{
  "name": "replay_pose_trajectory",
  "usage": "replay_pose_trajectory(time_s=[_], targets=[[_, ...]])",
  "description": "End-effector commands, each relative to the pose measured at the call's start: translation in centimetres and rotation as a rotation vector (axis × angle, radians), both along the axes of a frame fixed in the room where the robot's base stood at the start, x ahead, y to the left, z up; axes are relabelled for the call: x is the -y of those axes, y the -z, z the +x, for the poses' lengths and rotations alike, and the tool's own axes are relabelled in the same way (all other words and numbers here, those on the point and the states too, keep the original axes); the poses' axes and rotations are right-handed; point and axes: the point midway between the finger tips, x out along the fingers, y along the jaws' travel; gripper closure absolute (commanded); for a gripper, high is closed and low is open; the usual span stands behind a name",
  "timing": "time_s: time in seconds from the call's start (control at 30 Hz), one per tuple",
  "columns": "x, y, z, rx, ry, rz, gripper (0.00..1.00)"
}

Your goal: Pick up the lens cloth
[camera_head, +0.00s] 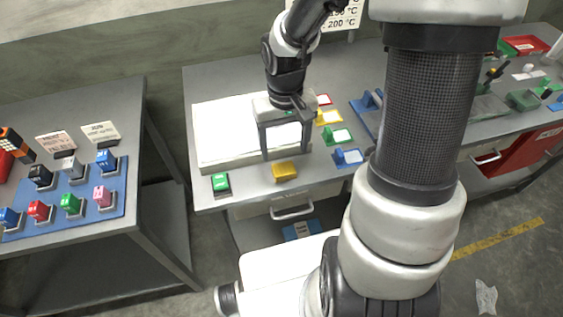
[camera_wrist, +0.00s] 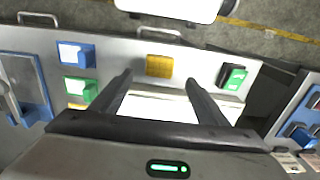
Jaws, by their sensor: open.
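My gripper (camera_head: 285,151) is open and empty, its fingers pointing down over the front part of a white light panel (camera_head: 222,130). In the wrist view my gripper (camera_wrist: 159,80) has its two fingers wide apart. A small yellow block-like or folded thing (camera_head: 285,172) lies on the grey table near its front edge, just in front of the fingers. In the wrist view this yellow thing (camera_wrist: 158,66) shows a grid-like surface, beyond the fingertips and apart from them. It may be the lens cloth; I cannot tell for sure. A crumpled pale piece (camera_head: 486,297) lies on the floor at right.
A green block (camera_head: 221,184) stands left of the yellow thing. Blue (camera_head: 348,157), green (camera_head: 337,135) and yellow (camera_head: 328,116) holders with white labels line the right. A left table (camera_head: 130,215) carries several coloured blocks on a blue mat. A drawer handle (camera_head: 292,212) juts out below.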

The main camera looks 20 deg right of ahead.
Motion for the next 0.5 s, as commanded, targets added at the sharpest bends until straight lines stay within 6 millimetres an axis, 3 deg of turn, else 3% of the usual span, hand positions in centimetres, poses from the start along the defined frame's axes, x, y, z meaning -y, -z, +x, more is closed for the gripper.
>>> replay_pose_trajectory(time_s=[0.1, 0.33, 0.5], targets=[[0.0, 2.0, -0.1, -0.004, -0.001, 0.001, 0.32], [0.0, 3.4, 0.0, -0.002, -0.001, 0.000, 0.32], [-0.1, 6.0, 0.1, -0.004, -0.003, 0.001, 0.32]])
